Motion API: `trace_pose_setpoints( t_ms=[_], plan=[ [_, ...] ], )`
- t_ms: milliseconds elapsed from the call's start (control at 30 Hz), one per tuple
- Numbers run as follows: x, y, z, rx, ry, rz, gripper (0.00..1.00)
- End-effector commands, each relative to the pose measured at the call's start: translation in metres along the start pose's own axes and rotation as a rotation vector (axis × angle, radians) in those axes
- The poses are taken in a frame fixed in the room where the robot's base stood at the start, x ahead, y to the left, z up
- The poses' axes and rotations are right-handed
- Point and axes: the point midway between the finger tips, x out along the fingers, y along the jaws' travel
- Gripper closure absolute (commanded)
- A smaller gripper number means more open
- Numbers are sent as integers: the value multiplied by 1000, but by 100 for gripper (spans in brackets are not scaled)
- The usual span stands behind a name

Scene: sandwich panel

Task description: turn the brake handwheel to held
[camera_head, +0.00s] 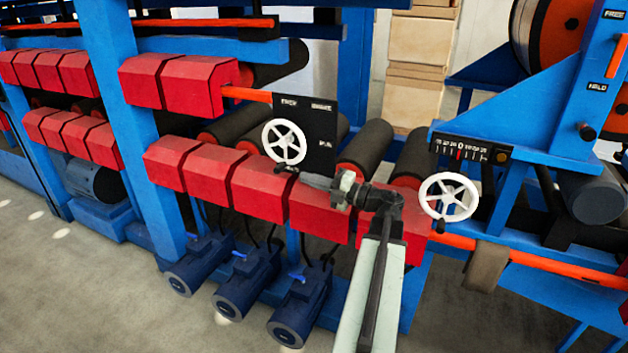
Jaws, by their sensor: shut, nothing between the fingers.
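A white spoked handwheel (284,142) stands in front of a black labelled panel (320,150); a dark knob shows at its lower rim. A second white handwheel (449,197) is to the right, below a black scale, with a dark knob at its bottom. I cannot tell for sure which wheel is the brake's. At the upper right, a FREE label (614,15) and a HELD label (597,87) sit on the blue frame, with an orange bar (617,56) between them. My gripper (288,172) is shut and empty, its tip close to the left wheel's knob; contact is unclear.
Red guard boxes (258,184) lie below and behind my gripper. Dark rollers (362,150) run behind the panel. Blue motors (233,282) stand on the floor beneath. A black scale box (466,143) hangs above the right wheel. Open floor is at the lower left.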

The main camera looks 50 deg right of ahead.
Motion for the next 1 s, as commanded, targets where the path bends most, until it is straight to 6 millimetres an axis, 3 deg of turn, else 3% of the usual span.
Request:
trace_pose_setpoints(
  t_ms=[100,300,767,1000],
  plan=[
    [25,1,0,0,2,1,100],
    [52,1,0,1,1,1,100],
    [59,0,1,0,-2,1,100],
    [73,-4,0,0,-1,1,100]
  ],
)
